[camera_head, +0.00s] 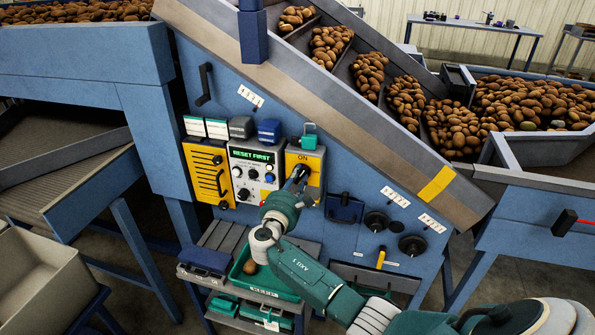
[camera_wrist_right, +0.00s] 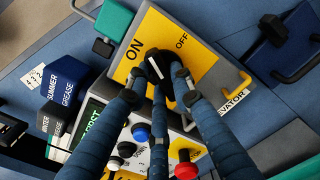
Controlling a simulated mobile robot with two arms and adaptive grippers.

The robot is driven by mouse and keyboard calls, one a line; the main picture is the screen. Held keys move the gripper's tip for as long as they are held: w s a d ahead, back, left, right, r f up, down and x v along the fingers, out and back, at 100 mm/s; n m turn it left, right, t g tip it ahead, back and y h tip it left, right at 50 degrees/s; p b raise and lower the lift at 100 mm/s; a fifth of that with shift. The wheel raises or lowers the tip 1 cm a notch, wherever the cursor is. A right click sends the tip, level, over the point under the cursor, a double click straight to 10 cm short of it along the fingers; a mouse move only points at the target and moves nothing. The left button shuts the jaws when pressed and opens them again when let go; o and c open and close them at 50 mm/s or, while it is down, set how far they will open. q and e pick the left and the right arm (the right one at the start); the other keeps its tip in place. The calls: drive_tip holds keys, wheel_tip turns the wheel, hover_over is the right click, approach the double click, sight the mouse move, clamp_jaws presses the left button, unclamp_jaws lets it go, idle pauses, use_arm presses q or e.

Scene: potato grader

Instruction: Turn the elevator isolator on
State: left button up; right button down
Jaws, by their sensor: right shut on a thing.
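The elevator isolator is a yellow plate (camera_head: 303,160) with a grey edge, marked ON, on the blue machine front. In the right wrist view its yellow face (camera_wrist_right: 200,68) carries ON and OFF, with an ELEVATOR label at its edge. Its black knob (camera_wrist_right: 160,68) has a white line leaning to the upper left, nearer ON than OFF. My right gripper (camera_head: 297,182) is at the plate, its blue fingers (camera_wrist_right: 157,88) closed around the knob and partly hiding it. My left gripper is not in view.
Left of the isolator is a white control panel (camera_head: 240,174) with knobs, buttons and a display reading RESET FIRST. A yellow slotted panel (camera_head: 196,172) is further left. A teal padlock-like piece (camera_head: 309,142) is above the isolator. A green tray (camera_head: 281,287) is below.

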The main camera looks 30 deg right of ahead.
drive_tip(key=shift+f+n+p, duration=0.2)
drive_tip(key=shift+n+p, duration=1.45)
drive_tip(key=shift+n, duration=1.05)
drive_tip(key=c, duration=1.5)
unclamp_jaws()
drive_tip(key=shift+a, duration=0.15)
drive_tip(key=v, duration=1.2)
drive_tip(key=shift+f, duration=0.1)
